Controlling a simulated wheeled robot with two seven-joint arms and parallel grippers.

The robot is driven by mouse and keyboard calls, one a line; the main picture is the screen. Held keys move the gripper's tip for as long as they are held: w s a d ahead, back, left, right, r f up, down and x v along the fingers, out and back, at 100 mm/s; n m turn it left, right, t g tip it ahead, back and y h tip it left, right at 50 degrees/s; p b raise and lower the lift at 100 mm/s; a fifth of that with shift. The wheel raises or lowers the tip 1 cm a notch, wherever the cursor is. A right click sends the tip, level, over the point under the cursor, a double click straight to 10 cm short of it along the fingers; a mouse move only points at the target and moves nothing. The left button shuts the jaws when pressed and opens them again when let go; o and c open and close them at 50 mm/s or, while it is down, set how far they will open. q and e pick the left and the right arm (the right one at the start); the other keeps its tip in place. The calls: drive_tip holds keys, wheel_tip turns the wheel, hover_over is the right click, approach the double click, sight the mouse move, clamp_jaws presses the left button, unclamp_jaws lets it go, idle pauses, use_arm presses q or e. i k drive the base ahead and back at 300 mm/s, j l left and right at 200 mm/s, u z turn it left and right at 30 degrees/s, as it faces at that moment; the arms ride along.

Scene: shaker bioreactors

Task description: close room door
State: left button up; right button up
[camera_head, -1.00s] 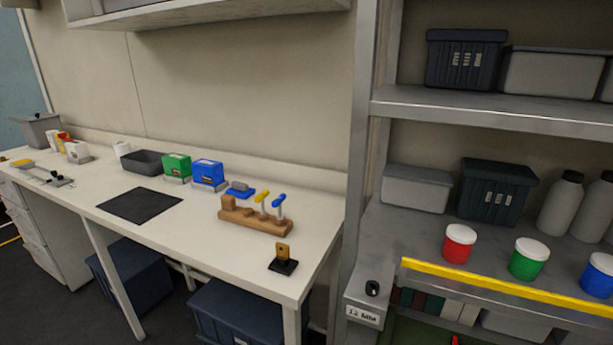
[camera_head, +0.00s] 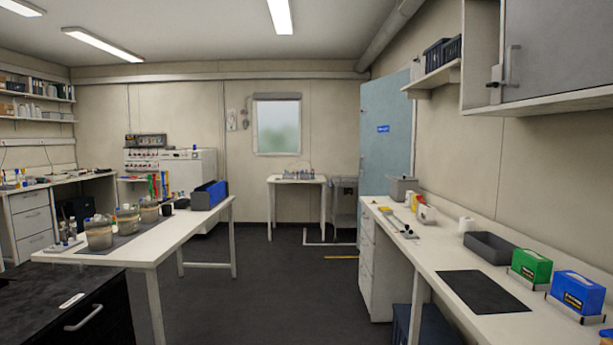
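Neither of my grippers shows in the head view.
A centre table (camera_head: 160,240) with jars stands left. A dark floor aisle (camera_head: 270,285) between them is clear. A grey cart (camera_head: 344,207) stands left of the door.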

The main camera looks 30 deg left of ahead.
sight(386, 125)
drive_tip(key=u, duration=0.45)
drive_tip(key=i+j+u, duration=0.2)
drive_tip(key=i, duration=0.15)
drive_tip(key=i+u, duration=0.15)
drive_tip(key=i, duration=0.25)
drive_tip(key=i+j+u, duration=0.1)
drive_tip(key=i, duration=1.55)
drive_tip(key=i+j, duration=0.2)
drive_tip(key=i, duration=4.75)
drive_tip(key=i+l+z, duration=0.15)
drive_tip(key=i+z, duration=0.15)
drive_tip(key=i, duration=0.45)
drive_tip(key=i+z, duration=0.3)
drive_tip(key=i, duration=0.45)
drive_tip(key=j, duration=0.1)
